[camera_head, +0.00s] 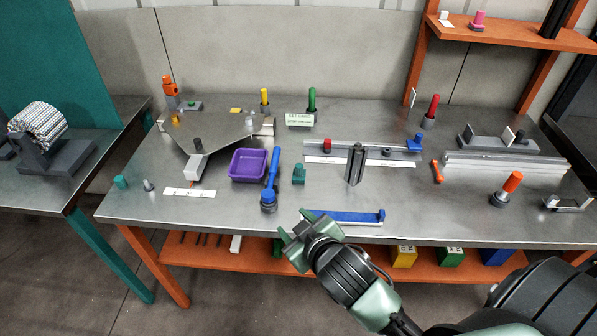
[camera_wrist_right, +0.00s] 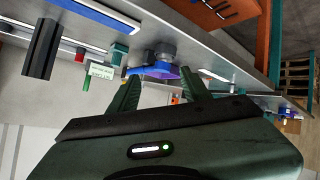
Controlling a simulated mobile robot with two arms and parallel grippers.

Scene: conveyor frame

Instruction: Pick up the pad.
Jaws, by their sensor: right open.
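I cannot tell for sure which thing is the pad. A small flat yellow piece (camera_head: 236,110) at the back of the metal table could be it. My right gripper (camera_head: 296,226) is over the table's front edge, nearer the camera than that piece and well apart from it. In the right wrist view, the two green fingers of my right gripper (camera_wrist_right: 160,80) are spread, with nothing held between them. Beyond them show the blue-handled tool (camera_wrist_right: 150,70) and part of the purple tray (camera_wrist_right: 187,73). My left gripper is not in view.
The purple tray (camera_head: 248,164) and blue-handled tool (camera_head: 270,180) lie beyond my right gripper. A blue bar (camera_head: 345,217) lies beside it at the front edge. A dark upright profile (camera_head: 355,165) stands mid-table. An orange shelf (camera_head: 215,257) runs below.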

